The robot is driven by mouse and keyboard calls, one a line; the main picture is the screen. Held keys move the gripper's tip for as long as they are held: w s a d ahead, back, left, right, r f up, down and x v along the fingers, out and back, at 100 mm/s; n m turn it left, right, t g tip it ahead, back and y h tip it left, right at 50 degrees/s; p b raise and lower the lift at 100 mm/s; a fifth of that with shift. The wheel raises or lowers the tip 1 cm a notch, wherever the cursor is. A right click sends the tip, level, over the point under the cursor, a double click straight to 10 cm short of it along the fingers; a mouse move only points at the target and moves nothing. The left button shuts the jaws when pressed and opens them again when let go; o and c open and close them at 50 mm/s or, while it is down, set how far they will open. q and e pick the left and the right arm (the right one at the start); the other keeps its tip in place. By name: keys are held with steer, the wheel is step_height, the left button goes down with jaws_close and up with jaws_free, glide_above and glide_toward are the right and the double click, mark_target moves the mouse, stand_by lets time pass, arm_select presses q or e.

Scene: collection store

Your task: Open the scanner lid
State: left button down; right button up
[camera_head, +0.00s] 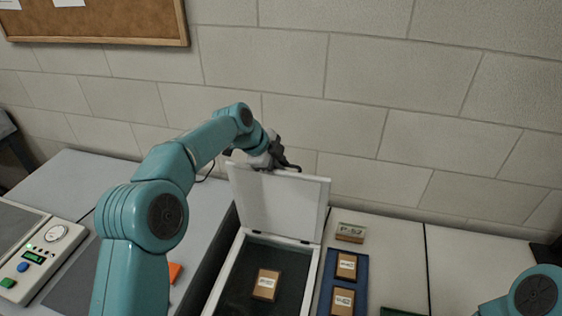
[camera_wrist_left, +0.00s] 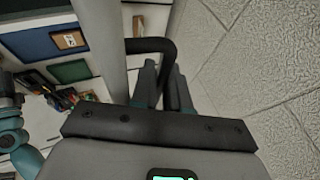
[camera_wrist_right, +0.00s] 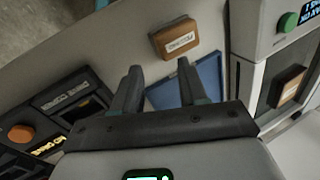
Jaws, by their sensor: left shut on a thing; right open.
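The scanner (camera_head: 312,272) is a white frame around a dark bed, with a brown labelled block (camera_head: 265,285) lying on it. Its white lid (camera_head: 275,205) stands raised, nearly upright, at the back edge of the bed. My left gripper (camera_head: 276,164) is at the lid's top edge. In the left wrist view, its fingers (camera_wrist_left: 162,80) are shut on a black bar-like handle (camera_wrist_left: 150,45) beside the lid. My right gripper is outside the head view; in the right wrist view its fingers (camera_wrist_right: 158,72) are apart with nothing between them.
A blue tray (camera_head: 361,283) with brown blocks lies right of the scanner, and another block (camera_head: 350,232) stands behind it. A panel with a dial (camera_head: 56,233) is at the left. The block wall (camera_head: 360,130) rises close behind the lid. The table at the right has bare room.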

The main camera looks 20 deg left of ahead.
steer(key=shift+w+r, duration=0.1)
steer(key=shift+w, duration=0.2)
steer(key=shift+a, duration=0.1)
arm_select(q)
steer(key=c, duration=1.5)
jaws_free()
